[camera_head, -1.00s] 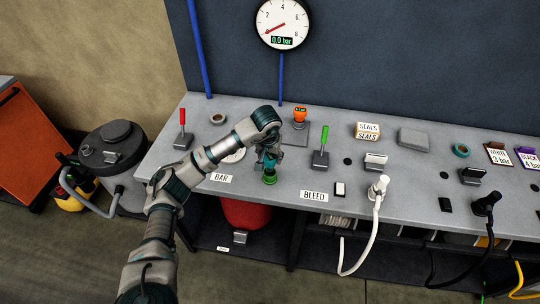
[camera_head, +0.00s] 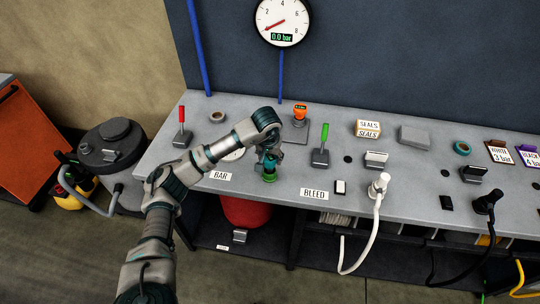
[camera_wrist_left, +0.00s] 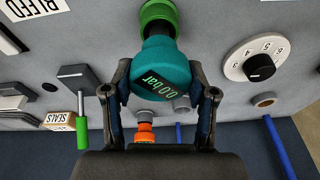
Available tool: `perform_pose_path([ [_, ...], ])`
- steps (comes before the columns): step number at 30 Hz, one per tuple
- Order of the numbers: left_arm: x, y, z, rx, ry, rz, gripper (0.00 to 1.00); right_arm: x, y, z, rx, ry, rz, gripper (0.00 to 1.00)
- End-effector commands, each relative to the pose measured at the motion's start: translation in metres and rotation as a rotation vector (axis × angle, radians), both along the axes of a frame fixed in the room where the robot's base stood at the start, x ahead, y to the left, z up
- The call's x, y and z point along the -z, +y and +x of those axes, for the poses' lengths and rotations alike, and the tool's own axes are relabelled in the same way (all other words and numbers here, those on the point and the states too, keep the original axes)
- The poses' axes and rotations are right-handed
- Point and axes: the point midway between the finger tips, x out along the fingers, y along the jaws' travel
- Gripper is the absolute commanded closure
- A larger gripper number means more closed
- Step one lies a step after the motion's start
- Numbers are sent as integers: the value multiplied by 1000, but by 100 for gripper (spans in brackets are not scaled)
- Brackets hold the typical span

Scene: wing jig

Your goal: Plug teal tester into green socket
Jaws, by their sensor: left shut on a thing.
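The teal tester (camera_wrist_left: 162,72) is between the two fingers of my left gripper (camera_wrist_left: 161,92), which is shut on it. Its display reads 0.0 bar in the wrist view. The green socket (camera_wrist_left: 158,17) is at the top of that view, in line with the tester's dark end, which meets or enters its ring; I cannot tell how deep. In the head view my left gripper (camera_head: 269,157) is right above the green socket (camera_head: 269,178) near the bench's front edge. The tester is mostly hidden there by the gripper. My right gripper is not in view.
A green-handled lever (camera_head: 322,148) stands right of the gripper, a red-handled one (camera_head: 182,130) to the left. An orange-topped tester (camera_head: 300,115) stands behind. A dial (camera_wrist_left: 255,60) is near the socket in the wrist view. A white hose plug (camera_head: 378,188) is further right.

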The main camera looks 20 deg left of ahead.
Motion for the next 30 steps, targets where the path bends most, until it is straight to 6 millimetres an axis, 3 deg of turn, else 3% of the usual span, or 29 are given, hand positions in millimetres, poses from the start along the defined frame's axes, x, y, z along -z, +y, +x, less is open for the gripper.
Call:
perform_pose_path([
  [30, 13, 0, 0, 1, -1, 0, 94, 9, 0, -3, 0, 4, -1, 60],
])
